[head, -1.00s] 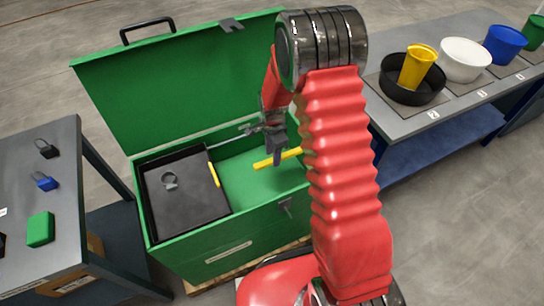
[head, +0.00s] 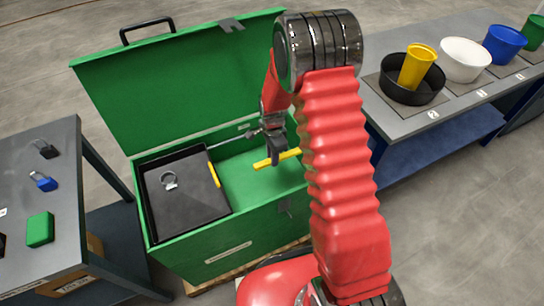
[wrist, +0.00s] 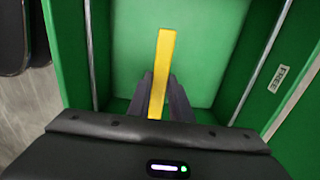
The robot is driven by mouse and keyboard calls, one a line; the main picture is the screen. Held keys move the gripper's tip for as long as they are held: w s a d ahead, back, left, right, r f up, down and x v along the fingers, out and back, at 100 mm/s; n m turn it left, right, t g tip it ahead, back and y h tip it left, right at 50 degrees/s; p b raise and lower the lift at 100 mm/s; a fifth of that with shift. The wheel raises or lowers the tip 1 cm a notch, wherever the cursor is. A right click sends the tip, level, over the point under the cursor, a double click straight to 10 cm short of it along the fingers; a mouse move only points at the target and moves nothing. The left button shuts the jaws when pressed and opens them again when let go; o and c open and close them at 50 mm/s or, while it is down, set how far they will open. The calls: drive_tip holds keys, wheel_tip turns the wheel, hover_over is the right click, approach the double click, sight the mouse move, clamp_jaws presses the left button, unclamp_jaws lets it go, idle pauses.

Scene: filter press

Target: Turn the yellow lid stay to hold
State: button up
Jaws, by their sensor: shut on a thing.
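The yellow lid stay (head: 290,154) is a short flat bar inside the right part of the open green chest (head: 215,258). In the wrist view the yellow bar (wrist: 165,60) runs up the picture between my two dark fingers. My gripper (head: 275,159) is shut on it, and the fingers (wrist: 162,98) lie on either side of the bar. The bar's near end is hidden by my gripper body in the wrist view. A label reading FREE (wrist: 279,78) is on the green surface to the right in that view.
The green lid (head: 180,85) stands open behind. A black tray (head: 190,208) with a grey ring and a yellow strip fills the chest's left part. A grey rod (head: 228,138) runs behind. A bench with locks stands left, another with bowls right.

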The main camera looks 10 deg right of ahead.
drive_tip(key=shift+r, duration=0.15)
clamp_jaws()
drive_tip(key=shift+d+r+y, duration=0.2)
drive_tip(key=shift+r+y, duration=0.4)
drive_tip(key=shift+w+d+r+g+y, duration=0.15)
drive_tip(key=shift+d+r+y, duration=0.2)
drive_tip(key=shift+r+y, duration=0.3)
drive_tip(key=shift+w+d+r+g+y, duration=0.15)
drive_tip(key=shift+d+r+y, duration=0.15)
drive_tip(key=shift+r+y, duration=0.3)
drive_tip(key=w+d+r+g+y, duration=0.2)
drive_tip(key=d+r+y, duration=0.4)
drive_tip(key=d+y, duration=0.5)
drive_tip(key=shift+d+r+y, duration=0.3)
drive_tip(key=shift+y, duration=0.05)
drive_tip(key=o, duration=1)
unclamp_jaws()
drive_tip(key=shift+r, duration=0.1)
drive_tip(key=shift+c, duration=0.2)
